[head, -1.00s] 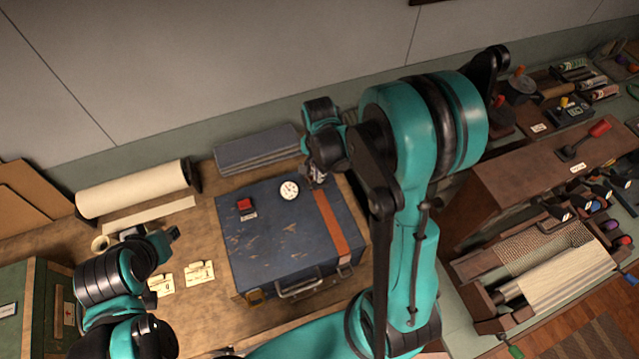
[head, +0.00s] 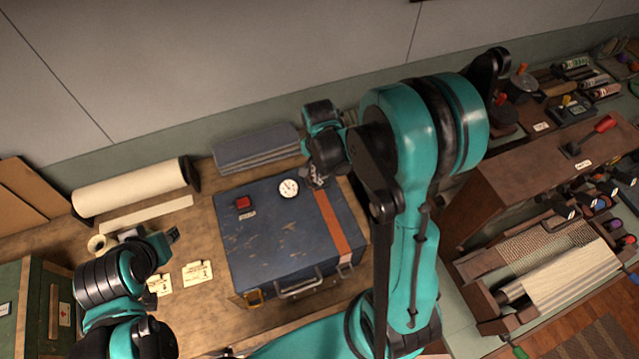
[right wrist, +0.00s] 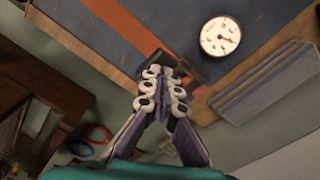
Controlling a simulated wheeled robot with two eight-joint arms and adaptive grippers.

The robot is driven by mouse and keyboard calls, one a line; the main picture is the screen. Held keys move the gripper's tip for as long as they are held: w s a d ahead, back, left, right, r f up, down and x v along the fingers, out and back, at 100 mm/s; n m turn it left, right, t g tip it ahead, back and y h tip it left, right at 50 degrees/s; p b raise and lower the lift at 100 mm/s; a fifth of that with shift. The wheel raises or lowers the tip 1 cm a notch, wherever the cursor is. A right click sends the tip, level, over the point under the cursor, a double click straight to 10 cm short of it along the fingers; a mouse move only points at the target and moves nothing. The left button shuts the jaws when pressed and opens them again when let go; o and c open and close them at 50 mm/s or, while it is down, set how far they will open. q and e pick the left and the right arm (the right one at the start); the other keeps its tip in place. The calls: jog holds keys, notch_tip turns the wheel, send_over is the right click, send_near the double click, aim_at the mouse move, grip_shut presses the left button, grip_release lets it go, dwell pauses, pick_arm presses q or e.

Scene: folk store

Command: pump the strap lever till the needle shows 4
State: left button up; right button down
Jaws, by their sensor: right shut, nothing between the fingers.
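A worn blue case (head: 275,235) lies on the workbench with an orange strap (head: 333,222) across its right side. A white round dial (head: 289,188) is on its lid; it also shows in the right wrist view (right wrist: 220,36), but its needle reading is too small to tell. My right gripper (head: 318,180) is at the strap's far end. In the right wrist view its fingers (right wrist: 162,78) are closed together at a dark metal lever piece (right wrist: 190,70), which they partly hide; nothing is between them. My left gripper (head: 172,236) is left of the case, its jaws unclear.
A red button (head: 243,202) is on the lid beside the dial. Grey folded cloths (head: 257,148) lie behind the case, and a paper roll (head: 130,188) lies at the left. Paper tags (head: 197,272) lie left of the case. A brown wooden box (head: 500,190) stands at the right.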

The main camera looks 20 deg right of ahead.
jog(key=shift+s+f+b, duration=0.15)
jog(key=shift+f+b, duration=0.65)
jog(key=shift+f, duration=0.1)
jog(key=shift+s+f+b, duration=0.1)
jog(key=shift+f+b, duration=0.65)
jog(key=shift+f, duration=0.15)
jog(key=shift+r+p, duration=0.55)
jog(key=shift+r, duration=0.1)
notch_tip(320, 180, up, 8)
jog(key=p, duration=0.5)
jog(key=f, duration=0.1)
jog(key=w+f, duration=0.1)
jog(key=f, duration=0.1)
jog(key=shift+b, duration=0.35)
jog(key=shift+s+f+b, duration=0.1)
jog(key=shift+f+b, duration=0.25)
jog(key=shift+f, duration=0.1)
dwell(0.7)
